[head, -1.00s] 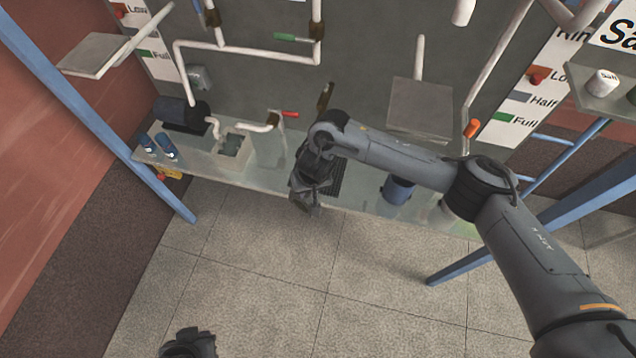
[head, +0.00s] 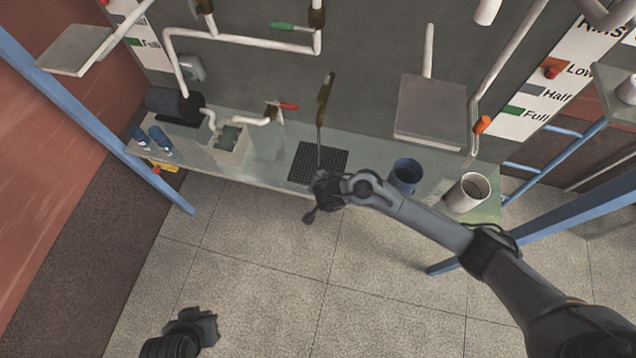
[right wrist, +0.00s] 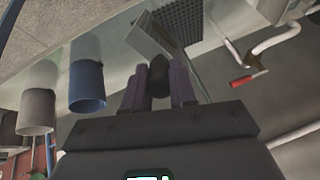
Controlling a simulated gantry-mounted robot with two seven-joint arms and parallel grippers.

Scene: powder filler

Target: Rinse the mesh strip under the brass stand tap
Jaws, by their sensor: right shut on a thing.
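The brass stand tap (head: 325,92) is a brown upright piece at the back of the shelf in the head view. A thin grey line runs from it down to the black grate; I cannot tell whether this is water, a post or the strip's edge. My right gripper (head: 318,198) is at the shelf's front edge, by the grate. In the right wrist view its fingers (right wrist: 158,92) are shut around a dark handle-like piece, with a grey flat strip (right wrist: 150,42), apparently the mesh strip, beyond it. My left gripper (head: 192,328) is low at the left, fingers unclear.
The black grate (head: 308,163) lies on the shelf. A blue cup (head: 405,174) and a pale cup (head: 468,192) stand to its right. A white basin (head: 230,145) and a red-handled tap (head: 284,106) are to its left. Floor in front is clear.

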